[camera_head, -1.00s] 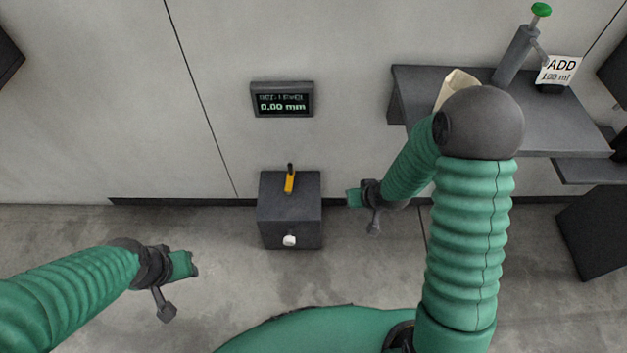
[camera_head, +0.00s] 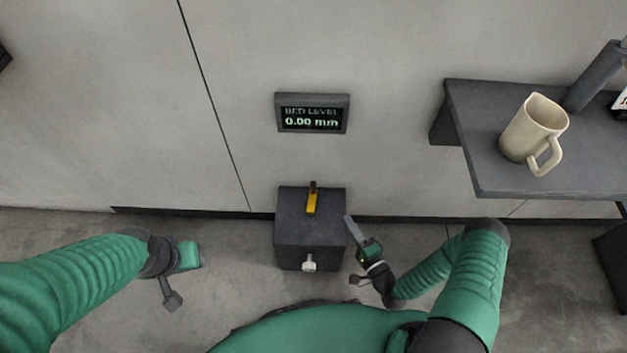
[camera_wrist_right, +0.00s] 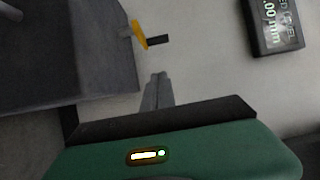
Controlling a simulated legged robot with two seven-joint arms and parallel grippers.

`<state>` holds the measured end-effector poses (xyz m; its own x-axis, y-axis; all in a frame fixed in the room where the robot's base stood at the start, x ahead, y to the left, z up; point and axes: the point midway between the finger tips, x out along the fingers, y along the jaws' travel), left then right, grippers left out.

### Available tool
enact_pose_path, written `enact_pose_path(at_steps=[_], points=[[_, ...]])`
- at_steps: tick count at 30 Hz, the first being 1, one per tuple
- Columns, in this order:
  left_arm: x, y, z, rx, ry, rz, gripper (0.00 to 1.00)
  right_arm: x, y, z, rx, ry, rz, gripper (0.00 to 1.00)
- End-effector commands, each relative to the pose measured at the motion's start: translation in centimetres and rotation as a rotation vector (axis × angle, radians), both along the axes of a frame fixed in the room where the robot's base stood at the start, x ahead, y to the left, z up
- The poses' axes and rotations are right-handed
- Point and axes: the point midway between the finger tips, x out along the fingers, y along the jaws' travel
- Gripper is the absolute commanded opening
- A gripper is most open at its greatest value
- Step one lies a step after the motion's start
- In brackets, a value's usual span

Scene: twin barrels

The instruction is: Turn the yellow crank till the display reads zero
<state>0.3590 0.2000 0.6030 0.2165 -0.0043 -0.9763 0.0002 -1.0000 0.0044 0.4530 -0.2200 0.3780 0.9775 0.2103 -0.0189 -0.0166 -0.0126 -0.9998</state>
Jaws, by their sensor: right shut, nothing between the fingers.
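The yellow crank (camera_head: 312,200) sits on top of a dark box (camera_head: 292,240) against the wall, with a black grip at its upper end. It also shows in the right wrist view (camera_wrist_right: 139,35), ahead of the fingers. The display (camera_head: 312,114) on the wall above reads "BED LEVEL 0.00 mm". My right gripper (camera_head: 350,220) is just right of the box, shut and empty, apart from the crank. Its closed fingers show in the right wrist view (camera_wrist_right: 158,90). My left gripper (camera_head: 192,255) is at the left, away from the box; its jaw state is unclear.
A white knob (camera_head: 309,262) sticks out of the box's front. A dark shelf (camera_head: 468,120) at the right carries a beige mug (camera_head: 530,130) and a grey cylinder (camera_head: 595,75). The floor between my left gripper and the box is clear.

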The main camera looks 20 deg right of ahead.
Motion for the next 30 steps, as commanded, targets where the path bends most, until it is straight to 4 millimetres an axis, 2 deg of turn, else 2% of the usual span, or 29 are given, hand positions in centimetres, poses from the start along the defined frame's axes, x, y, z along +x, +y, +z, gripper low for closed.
enact_pose_path(at_steps=[5, 18, 24, 30], points=[[-0.1, 0.0, -0.5, 0.000, 0.001, 0.000, 0.36, 1.0, 0.2, -0.1, 0.012, -0.010, -0.007, 0.00], [-0.1, 0.0, -3.9, 0.000, 0.001, 0.000, 0.36, 10.1, 2.1, -0.5, 0.009, -0.007, -0.005, 0.00], [-0.1, 0.0, -4.8, 0.000, 0.000, 0.000, 0.36, 11.5, 4.8, -0.4, 0.010, -0.004, -0.005, 0.00], [-0.1, 0.0, -4.9, 0.000, 0.000, 0.000, 0.36, 12.0, 5.4, -0.2, 0.008, -0.003, -0.006, 0.00]])
